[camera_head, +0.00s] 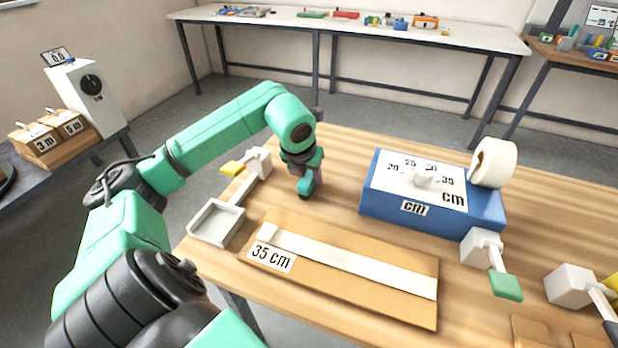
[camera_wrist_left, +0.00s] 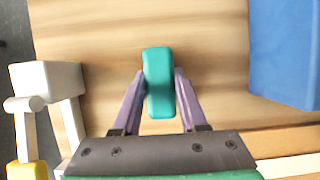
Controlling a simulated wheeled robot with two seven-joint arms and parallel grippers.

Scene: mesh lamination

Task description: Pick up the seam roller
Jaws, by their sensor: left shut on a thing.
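My left gripper (camera_head: 308,178) is over the wooden table between the small white tray and the blue box. In the left wrist view its two purple fingers (camera_wrist_left: 158,98) are shut on the teal handle (camera_wrist_left: 158,75) of the seam roller, one finger on each side. In the head view the seam roller shows only as a small teal and dark shape at the fingers, partly hidden by my wrist. I cannot tell whether it still touches the table. My right gripper is not in view.
A cardboard strip board (camera_head: 350,285) marked 35 cm lies in front. A blue measuring box (camera_head: 390,208) and a white tape roll (camera_head: 494,163) are to the right. A white tray (camera_head: 216,222) and a yellow-ended white tool (camera_head: 258,160) are to the left.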

